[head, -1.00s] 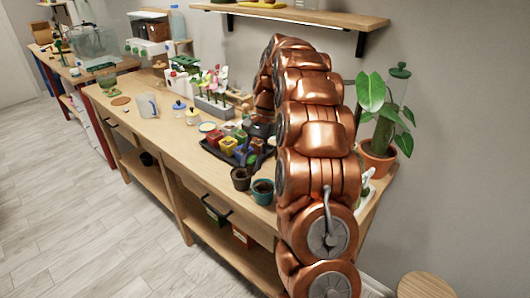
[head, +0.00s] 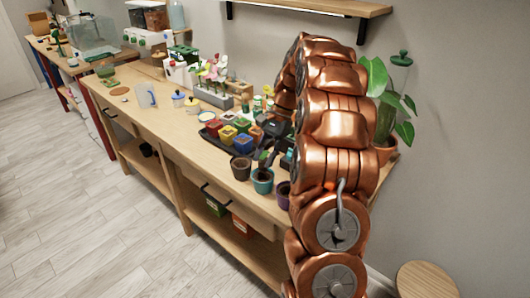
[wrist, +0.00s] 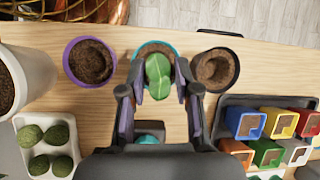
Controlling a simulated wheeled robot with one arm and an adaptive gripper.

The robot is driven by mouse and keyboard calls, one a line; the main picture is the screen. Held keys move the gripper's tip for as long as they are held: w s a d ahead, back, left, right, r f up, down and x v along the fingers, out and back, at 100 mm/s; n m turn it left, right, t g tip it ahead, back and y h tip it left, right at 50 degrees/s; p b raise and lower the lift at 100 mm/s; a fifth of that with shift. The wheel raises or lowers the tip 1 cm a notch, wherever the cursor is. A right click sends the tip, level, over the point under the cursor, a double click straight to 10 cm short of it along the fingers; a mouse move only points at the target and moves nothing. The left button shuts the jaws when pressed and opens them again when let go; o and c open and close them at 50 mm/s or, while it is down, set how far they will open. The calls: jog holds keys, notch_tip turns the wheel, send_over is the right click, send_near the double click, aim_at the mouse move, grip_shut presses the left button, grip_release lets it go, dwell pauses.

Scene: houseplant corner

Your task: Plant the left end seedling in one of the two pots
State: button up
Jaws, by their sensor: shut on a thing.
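My gripper (wrist: 160,84) is shut on a seedling (wrist: 158,74) with broad green leaves. The leaves cover what is under them, so its root end is hidden. In the wrist view the seedling overlaps the near rim of a teal pot (wrist: 144,48) with soil; I cannot tell how high above it the seedling is. A purple pot (wrist: 88,62) is to the left and a dark brown pot (wrist: 215,69) to the right, both with soil. In the head view the brown pot (head: 241,169), teal pot (head: 262,182) and purple pot (head: 282,196) stand in a row near the bench's front edge.
A tray of coloured square pots (wrist: 248,101) is at the right in the wrist view. A white tray with round green plants (wrist: 19,144) and a white pot of soil (wrist: 24,80) are at the left. A teal object (wrist: 149,138) shows below my gripper. The bench's far left has bare wood.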

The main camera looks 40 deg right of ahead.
aim_at(265, 159)
jog(key=shift+f, duration=0.75)
jog(key=shift+s+f+b, duration=0.15)
jog(key=shift+f+b, duration=0.3)
jog(key=shift+f, duration=0.65)
dwell(1.1)
jog(key=o, duration=1.3)
jog(key=shift+c, duration=0.2)
jog(key=shift+r, duration=0.2)
jog(key=shift+r+p, duration=1.45)
jog(key=shift+r, duration=1.9)
